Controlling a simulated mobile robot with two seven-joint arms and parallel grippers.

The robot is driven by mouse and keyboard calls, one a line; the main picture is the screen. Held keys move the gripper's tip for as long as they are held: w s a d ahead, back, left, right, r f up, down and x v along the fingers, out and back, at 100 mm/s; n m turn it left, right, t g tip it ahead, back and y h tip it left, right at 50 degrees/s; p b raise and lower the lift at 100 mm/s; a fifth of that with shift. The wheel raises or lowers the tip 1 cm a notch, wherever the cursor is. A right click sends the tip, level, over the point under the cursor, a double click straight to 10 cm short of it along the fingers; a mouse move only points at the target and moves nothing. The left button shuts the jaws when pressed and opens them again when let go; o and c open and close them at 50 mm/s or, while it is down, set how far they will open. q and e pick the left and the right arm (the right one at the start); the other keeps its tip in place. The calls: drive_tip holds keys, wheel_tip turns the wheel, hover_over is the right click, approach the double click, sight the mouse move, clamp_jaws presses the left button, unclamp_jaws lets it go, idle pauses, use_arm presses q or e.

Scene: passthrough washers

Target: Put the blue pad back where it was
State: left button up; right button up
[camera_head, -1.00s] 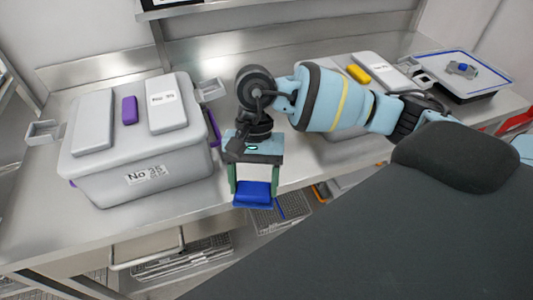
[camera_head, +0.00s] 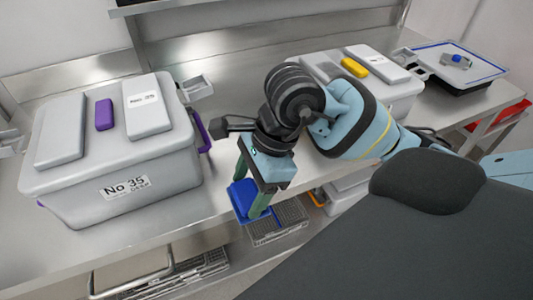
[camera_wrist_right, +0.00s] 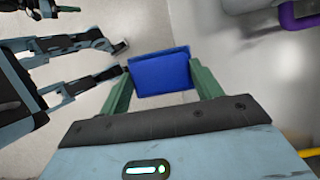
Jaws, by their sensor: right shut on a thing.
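The blue pad (camera_head: 243,199) is a flat blue block held between the fingers of my right gripper (camera_head: 250,190). In the head view the gripper points down and is tilted, with the pad in front of the counter's front edge. The right wrist view shows the blue pad (camera_wrist_right: 160,72) between the two green fingers of the right gripper (camera_wrist_right: 160,84), touching both. My left gripper does not show in the head view.
A grey box labelled No 35 (camera_head: 130,190) with a purple pad (camera_head: 104,114) stands on the steel counter (camera_head: 120,252) at left. Another box with a yellow pad (camera_head: 354,67) and a blue-rimmed tray (camera_head: 462,62) stand at right. Wire baskets (camera_head: 278,222) sit below the counter.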

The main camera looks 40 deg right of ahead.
drive_tip(key=w+d, duration=0.3)
drive_tip(key=w+d+f, duration=0.1)
drive_tip(key=w+d, duration=0.2)
drive_tip(key=d, duration=0.1)
drive_tip(key=w+d+p, duration=0.1)
drive_tip(key=w+d, duration=0.2)
drive_tip(key=d, duration=0.1)
drive_tip(key=shift+d+f, duration=0.1)
drive_tip(key=shift+f, duration=0.05)
drive_tip(key=shift+w+d, duration=0.25)
drive_tip(key=shift+w, duration=0.05)
drive_tip(key=shift+d, duration=0.1)
drive_tip(key=shift+w+d, duration=0.25)
wheel_tip(320, 180, down, 4)
drive_tip(key=shift+r, duration=0.15)
